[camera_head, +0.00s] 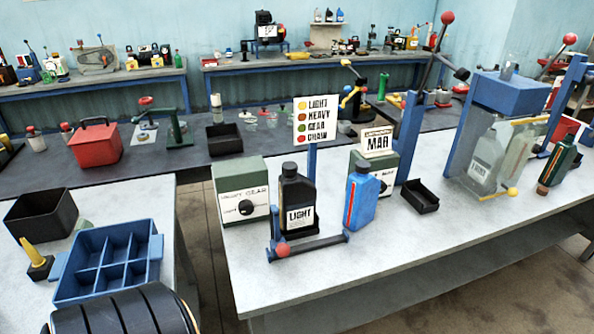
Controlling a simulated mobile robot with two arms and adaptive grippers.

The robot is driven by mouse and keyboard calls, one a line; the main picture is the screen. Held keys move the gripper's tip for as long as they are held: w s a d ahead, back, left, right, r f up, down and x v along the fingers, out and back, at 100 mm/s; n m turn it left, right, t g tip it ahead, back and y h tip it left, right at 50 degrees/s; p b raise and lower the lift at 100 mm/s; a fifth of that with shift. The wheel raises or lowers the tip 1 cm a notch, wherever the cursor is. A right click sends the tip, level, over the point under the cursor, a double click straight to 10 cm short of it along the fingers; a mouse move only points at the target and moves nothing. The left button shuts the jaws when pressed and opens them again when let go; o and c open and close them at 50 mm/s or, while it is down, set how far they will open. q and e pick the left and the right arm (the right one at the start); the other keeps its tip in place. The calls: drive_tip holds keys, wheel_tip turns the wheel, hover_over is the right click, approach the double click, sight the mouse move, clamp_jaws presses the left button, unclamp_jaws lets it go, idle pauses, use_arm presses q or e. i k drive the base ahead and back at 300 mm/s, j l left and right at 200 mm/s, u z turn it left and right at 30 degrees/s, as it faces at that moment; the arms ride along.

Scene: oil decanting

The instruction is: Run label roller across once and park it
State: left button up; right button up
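A blue bar with a red ball knob (283,249) at its left end lies low across the front of a black bottle (298,207) labelled LIGHT; this looks like the label roller (318,243). The bar runs right to a short blue post, and another blue upright stands at its left. The bottle stands upright on the white bench (290,285), in front of a green box with a dial (242,192). I cannot tell whether the bar touches the bottle.
A blue jug (361,197) stands right of the black bottle. Further right are a black tray (420,196), a blue-topped clear cabinet (508,95) and a dark green bottle (558,165). A blue divided crate (108,260) is at left. The bench front is clear.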

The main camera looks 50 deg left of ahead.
sight(280, 248)
drive_tip(key=l+u, duration=0.2)
drive_tip(key=u, duration=0.15)
drive_tip(key=i+l+u, duration=0.1)
drive_tip(key=l+u, duration=0.15)
drive_tip(key=u, duration=0.15)
drive_tip(key=l+u, duration=0.2)
drive_tip(key=u, duration=0.15)
